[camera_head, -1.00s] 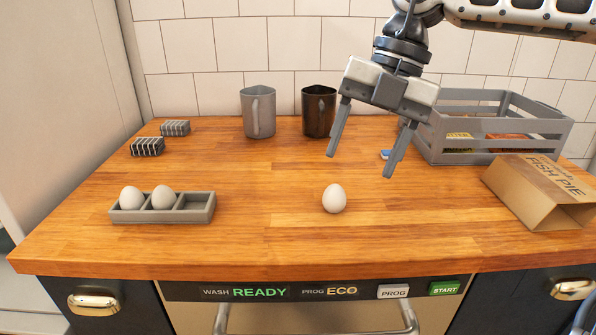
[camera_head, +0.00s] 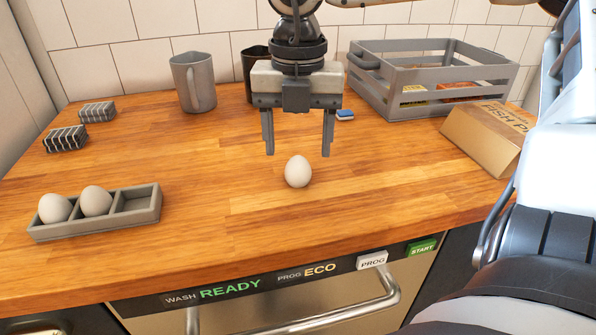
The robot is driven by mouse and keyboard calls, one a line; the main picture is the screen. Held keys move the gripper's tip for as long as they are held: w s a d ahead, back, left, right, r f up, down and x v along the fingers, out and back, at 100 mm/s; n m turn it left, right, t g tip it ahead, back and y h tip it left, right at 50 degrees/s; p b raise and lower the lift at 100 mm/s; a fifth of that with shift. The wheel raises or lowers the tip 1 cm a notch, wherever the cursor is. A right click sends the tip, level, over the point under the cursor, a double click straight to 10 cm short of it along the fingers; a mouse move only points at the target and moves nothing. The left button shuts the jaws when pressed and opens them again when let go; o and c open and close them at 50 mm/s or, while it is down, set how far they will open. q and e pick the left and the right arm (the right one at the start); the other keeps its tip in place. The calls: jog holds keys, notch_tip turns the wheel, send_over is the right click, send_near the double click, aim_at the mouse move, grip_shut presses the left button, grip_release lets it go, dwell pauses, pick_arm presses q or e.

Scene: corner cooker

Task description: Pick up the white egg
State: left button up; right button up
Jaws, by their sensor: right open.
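A white egg (camera_head: 298,171) stands alone on the wooden counter, near the middle of the head view. My right gripper (camera_head: 298,148) points down with its two fingers spread. It is open and empty, just above and behind the egg in the picture, with the fingertips to either side of the egg's top. I cannot tell the exact gap between them. Two more pale eggs (camera_head: 95,201) sit in the left and middle compartments of a grey tray (camera_head: 135,203) at the left; its right compartment is empty. My left gripper is not in view.
A grey mug (camera_head: 194,82) and a dark mug (camera_head: 250,66) stand at the back. A grey crate (camera_head: 375,92) and a fish pie box (camera_head: 478,140) are at the right. A blue-and-white item (camera_head: 345,114) lies behind the gripper. The counter around the egg is clear.

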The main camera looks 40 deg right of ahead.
aim_at(298, 162)
jog(key=f, duration=0.5)
jog(key=shift+w+d, duration=0.25)
jog(key=c, duration=1.1)
jog(key=shift+r, duration=0.1)
